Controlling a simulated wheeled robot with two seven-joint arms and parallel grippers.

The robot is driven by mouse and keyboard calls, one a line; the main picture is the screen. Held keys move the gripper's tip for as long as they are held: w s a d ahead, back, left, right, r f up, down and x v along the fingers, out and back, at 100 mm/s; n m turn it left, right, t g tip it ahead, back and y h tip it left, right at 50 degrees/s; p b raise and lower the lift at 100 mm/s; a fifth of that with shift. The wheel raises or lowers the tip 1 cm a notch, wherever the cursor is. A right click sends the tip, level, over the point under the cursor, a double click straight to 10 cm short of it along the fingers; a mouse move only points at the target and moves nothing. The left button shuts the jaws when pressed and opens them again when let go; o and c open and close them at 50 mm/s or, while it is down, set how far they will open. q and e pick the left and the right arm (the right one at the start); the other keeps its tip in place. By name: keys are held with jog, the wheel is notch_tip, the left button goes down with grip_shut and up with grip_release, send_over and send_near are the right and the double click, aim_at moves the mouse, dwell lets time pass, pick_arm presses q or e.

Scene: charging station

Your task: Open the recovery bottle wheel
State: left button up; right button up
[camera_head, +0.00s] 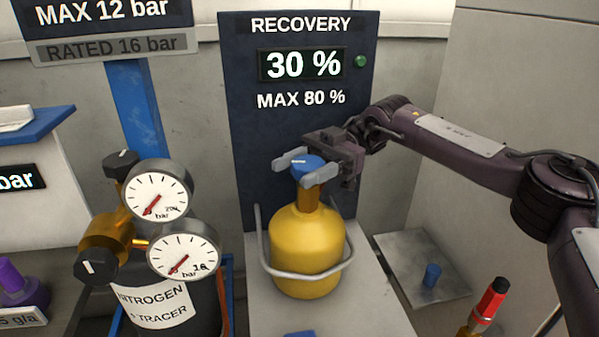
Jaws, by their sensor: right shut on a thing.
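The yellow recovery bottle (307,250) stands upright in front of the dark blue recovery panel (243,130), with a grey guard bar (300,276) around its body. Its blue wheel (307,168) sits on top of the neck. My right gripper (305,172) reaches in from the right, and its grey fingers are shut on the wheel from both sides. Part of the wheel is hidden by the fingers. The panel's display (303,64) reads 30 % and its label says MAX 80 %. My left gripper is not in view.
Two pressure gauges (157,193) and a nitrogen cylinder (165,305) stand to the left of the bottle. A metal plate (418,262) with a small blue cap (432,276) lies to the right.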

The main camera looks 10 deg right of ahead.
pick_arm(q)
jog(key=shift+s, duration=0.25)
pick_arm(e)
jog(key=shift+s+d+n+g+h, duration=0.1)
jog(key=shift+n+g+h, duration=0.4)
jog(key=shift+n+g, duration=0.15)
jog(key=o, duration=1)
jog(key=shift+r, duration=0.1)
notch_tip(320, 180, up, 12)
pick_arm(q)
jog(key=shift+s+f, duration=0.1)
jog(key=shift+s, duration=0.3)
pick_arm(e)
notch_tip(320, 180, up, 8)
send_over(301, 166)
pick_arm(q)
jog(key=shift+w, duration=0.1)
